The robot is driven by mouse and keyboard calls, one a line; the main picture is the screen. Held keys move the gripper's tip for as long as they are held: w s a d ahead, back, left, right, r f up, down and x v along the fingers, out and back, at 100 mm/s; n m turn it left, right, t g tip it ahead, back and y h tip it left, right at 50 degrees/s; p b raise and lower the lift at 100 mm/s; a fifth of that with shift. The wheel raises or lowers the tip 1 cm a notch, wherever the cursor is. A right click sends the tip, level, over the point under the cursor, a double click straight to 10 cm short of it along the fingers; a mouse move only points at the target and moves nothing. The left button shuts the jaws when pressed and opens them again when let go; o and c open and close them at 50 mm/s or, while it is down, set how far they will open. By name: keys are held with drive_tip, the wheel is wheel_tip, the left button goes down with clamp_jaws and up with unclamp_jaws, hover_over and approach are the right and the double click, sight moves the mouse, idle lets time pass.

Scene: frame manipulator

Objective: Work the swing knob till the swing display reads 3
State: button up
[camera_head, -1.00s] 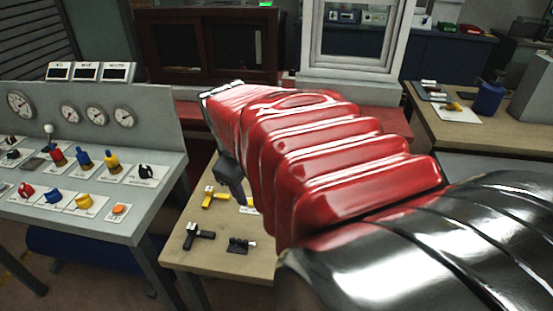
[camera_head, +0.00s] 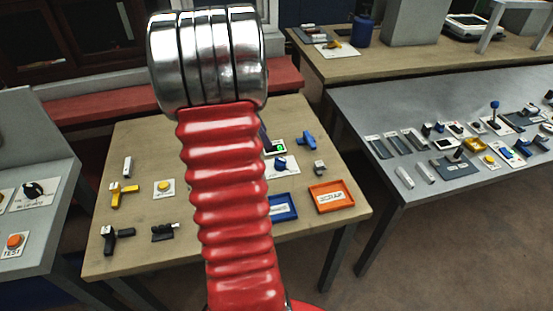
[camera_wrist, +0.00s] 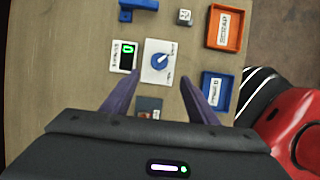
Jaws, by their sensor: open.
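A blue knob (camera_wrist: 158,59) on a white plate sits on the wooden table in the wrist view, with a light pointer mark on it. Beside it on the left is a small display (camera_wrist: 124,55) with one green digit that looks like 0; its label is too small to read surely. In the head view the knob (camera_head: 281,163) and the lit display (camera_head: 281,148) show just right of my red arm. My gripper (camera_wrist: 160,82) is open and empty, its two dark fingers apart on either side of the knob plate's near end. The head view hides my gripper behind my arm.
An orange tray (camera_wrist: 208,38) and a blue tray (camera_wrist: 205,88) lie right of the knob. A blue part (camera_wrist: 139,5) and a small grey cube (camera_wrist: 184,16) lie beyond it. A grey table (camera_head: 350,100) with several controls stands at right.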

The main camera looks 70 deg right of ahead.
sight(280, 161)
idle(0.3)
drive_tip(key=x, duration=1.3)
drive_tip(key=shift+d+f, duration=0.15)
drive_tip(key=shift+f, duration=0.2)
drive_tip(key=shift+c, duration=0.5)
drive_tip(key=c, duration=0.9)
drive_tip(key=shift+a, duration=0.2)
drive_tip(key=shift+c, duration=0.3)
drive_tip(key=shift+s, duration=0.1)
